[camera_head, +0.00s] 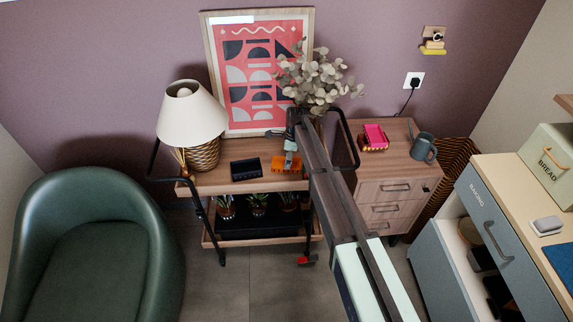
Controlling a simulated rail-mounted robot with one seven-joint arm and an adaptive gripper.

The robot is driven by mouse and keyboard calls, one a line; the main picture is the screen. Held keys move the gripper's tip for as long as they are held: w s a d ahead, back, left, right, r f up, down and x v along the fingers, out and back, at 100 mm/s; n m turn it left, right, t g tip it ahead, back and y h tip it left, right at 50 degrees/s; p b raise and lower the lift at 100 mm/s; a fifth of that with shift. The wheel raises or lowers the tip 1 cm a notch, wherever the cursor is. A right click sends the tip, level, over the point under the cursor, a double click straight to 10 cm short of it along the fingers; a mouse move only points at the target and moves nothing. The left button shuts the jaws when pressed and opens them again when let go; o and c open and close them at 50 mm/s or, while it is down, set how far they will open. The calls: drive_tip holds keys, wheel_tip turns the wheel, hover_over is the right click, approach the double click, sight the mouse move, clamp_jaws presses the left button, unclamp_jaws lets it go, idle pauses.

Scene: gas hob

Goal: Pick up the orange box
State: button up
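The orange box (280,165) lies on the wooden top of a trolley cart (220,180), near its right front part. My gripper (290,160) is at the end of my arm, which reaches in from the bottom right. It overlaps the middle of the orange box in this view, so part of the box is hidden. The gripper is small here; I cannot tell whether its fingers are open, or whether they touch the box.
A black box (245,169) sits just left of the orange box. A lamp (192,115) stands at the cart's left, a framed picture (262,75) behind, and leafy stems (318,80) at the right. A drawer cabinet (390,187) carries a pink item (375,135) and a mug (423,147).

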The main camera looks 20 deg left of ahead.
drive_tip(key=shift+a+f, duration=0.2)
drive_tip(key=shift+f, duration=1.1)
drive_tip(key=shift+s, duration=0.1)
drive_tip(key=c, duration=1.2)
drive_tip(key=shift+r, duration=0.15)
